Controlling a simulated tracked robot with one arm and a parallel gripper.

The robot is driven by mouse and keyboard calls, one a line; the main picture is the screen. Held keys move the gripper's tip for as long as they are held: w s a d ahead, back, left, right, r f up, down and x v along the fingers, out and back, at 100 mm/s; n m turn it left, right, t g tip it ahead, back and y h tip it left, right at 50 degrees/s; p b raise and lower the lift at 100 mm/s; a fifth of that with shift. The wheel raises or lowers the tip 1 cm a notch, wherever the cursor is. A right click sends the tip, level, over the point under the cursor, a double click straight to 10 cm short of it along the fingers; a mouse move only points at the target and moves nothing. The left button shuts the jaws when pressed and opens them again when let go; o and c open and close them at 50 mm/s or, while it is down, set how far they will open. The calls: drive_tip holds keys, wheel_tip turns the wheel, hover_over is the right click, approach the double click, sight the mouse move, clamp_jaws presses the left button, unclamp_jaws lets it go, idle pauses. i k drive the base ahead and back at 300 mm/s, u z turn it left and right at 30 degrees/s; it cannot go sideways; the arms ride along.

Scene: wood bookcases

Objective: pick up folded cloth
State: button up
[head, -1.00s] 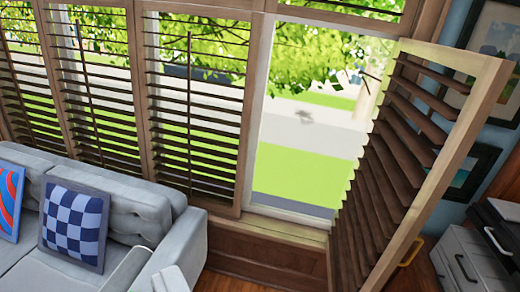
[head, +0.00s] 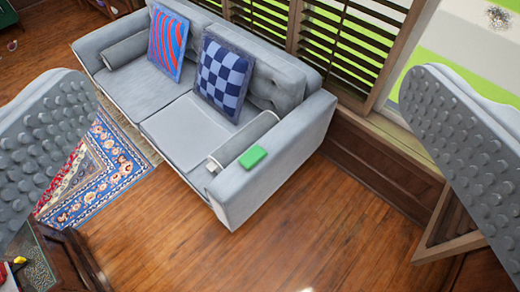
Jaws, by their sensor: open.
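My gripper (head: 247,85) is open and empty, with one grey studded finger at the left edge and the other at the right edge. The cloth shows between the fingers, well beyond them and not touched.
A striped cushion (head: 168,42), a checked cushion (head: 221,77) and a grey bolster (head: 243,140) are on the sofa. A patterned rug (head: 95,165) and a dark table (head: 62,255) are at left. Wood floor (head: 270,245) in front is clear. A shutter panel (head: 447,228) stands at right.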

sight(252, 157)
drive_tip(key=u, duration=2.05)
drive_tip(key=i, duration=1.45)
drive_tip(key=z, duration=2.25)
drive_tip(key=i, duration=0.5)
drive_tip(key=z, duration=0.15)
